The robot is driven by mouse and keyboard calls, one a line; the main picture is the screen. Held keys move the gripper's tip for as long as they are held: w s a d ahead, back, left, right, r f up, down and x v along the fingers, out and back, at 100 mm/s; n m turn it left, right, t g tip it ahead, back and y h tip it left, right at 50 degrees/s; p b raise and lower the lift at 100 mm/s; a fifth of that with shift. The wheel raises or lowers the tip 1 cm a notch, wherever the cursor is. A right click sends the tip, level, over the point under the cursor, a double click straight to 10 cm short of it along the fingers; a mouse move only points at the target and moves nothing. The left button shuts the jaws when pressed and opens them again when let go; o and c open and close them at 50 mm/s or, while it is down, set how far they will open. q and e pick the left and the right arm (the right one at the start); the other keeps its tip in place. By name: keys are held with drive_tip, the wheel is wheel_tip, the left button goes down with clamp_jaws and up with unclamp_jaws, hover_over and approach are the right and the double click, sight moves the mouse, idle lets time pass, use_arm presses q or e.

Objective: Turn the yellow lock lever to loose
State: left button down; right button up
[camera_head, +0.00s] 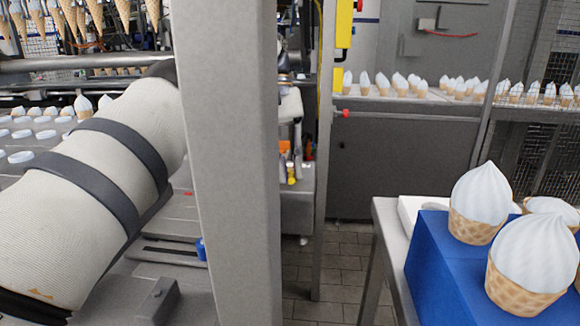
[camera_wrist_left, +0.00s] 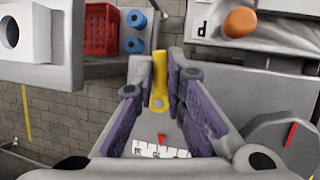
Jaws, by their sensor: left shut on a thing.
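The yellow lock lever (camera_wrist_left: 158,88) stands upright in the left wrist view, between the purple-padded fingers of my left gripper (camera_wrist_left: 159,66). The fingers are shut on the lever near their tips. Below it, between the fingers, lie a white scale plate (camera_wrist_left: 160,151) with black marks and a small red pointer. In the head view my left arm in its pale sleeve runs behind a grey post, which hides much of it. A small yellow part shows low beyond the post (camera_head: 291,174), too small to tell clearly. My right gripper is in neither view.
A grey post (camera_head: 230,160) stands close in front. An orange knob (camera_wrist_left: 240,22) is at the upper right of the wrist view, a red crate (camera_wrist_left: 102,30) and blue rolls (camera_wrist_left: 135,31) at upper left. A blue block (camera_head: 440,270) with ice-cream cones is at right.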

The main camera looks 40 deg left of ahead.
use_arm(q)
drive_tip(key=c, duration=1.9)
unclamp_jaws()
